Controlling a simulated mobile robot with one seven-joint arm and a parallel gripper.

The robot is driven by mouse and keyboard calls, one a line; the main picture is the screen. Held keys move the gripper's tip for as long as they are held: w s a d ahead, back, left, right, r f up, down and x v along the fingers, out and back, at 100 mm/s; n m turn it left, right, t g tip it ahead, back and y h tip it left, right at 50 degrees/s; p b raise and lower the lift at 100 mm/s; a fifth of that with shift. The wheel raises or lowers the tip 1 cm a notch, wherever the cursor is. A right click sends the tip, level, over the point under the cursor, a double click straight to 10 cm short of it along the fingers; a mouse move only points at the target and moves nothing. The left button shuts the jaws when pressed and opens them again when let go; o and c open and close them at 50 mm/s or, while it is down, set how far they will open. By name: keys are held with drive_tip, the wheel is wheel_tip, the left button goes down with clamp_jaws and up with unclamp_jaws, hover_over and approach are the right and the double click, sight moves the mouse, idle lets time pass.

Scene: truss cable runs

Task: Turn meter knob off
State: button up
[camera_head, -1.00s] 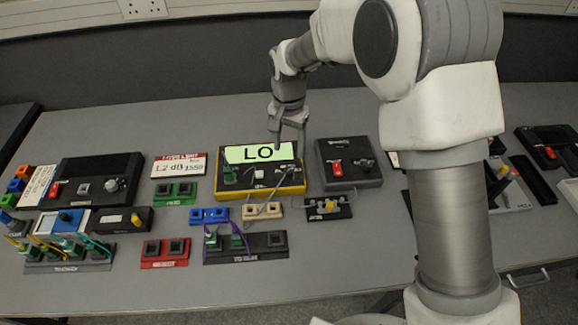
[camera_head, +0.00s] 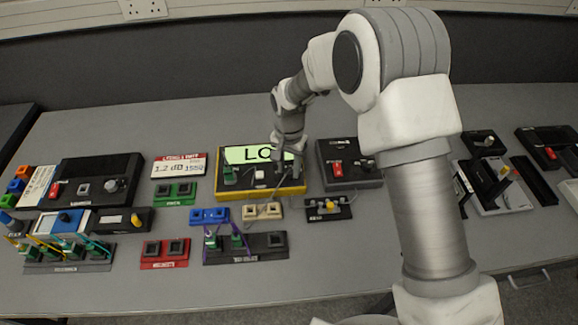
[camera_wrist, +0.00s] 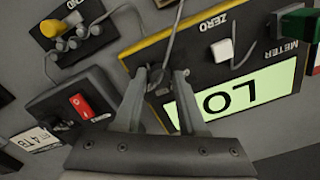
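The meter (camera_head: 262,191) is a black box with a yellow edge near the middle of the bench. Its pale green display reads LO, partly covered by my arm in the head view. In the wrist view the meter (camera_wrist: 228,78) appears upside down, with a white ZERO button (camera_wrist: 223,50). My gripper (camera_head: 288,170) points down over the meter's right end. In the wrist view its two fingers (camera_wrist: 160,82) are apart, at the panel corner beside the display.
A black box with a red switch (camera_head: 337,169) stands close to the meter's right. A cable loops from the meter to a beige socket block (camera_head: 262,211) in front. A small black box with a yellow knob (camera_head: 328,207) lies front right.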

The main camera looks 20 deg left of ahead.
clamp_jaws()
drive_tip(key=shift+n, duration=0.3)
drive_tip(key=n+b, duration=0.1)
drive_tip(key=n, duration=0.3)
drive_tip(key=shift+n, duration=0.3)
drive_tip(key=n+b, duration=0.1)
drive_tip(key=n, duration=1)
drive_tip(key=shift+n, duration=0.4)
drive_tip(key=n, duration=0.3)
drive_tip(key=shift+p, duration=0.35)
drive_tip(key=shift+n+p, duration=0.3)
drive_tip(key=shift+n, duration=1.7)
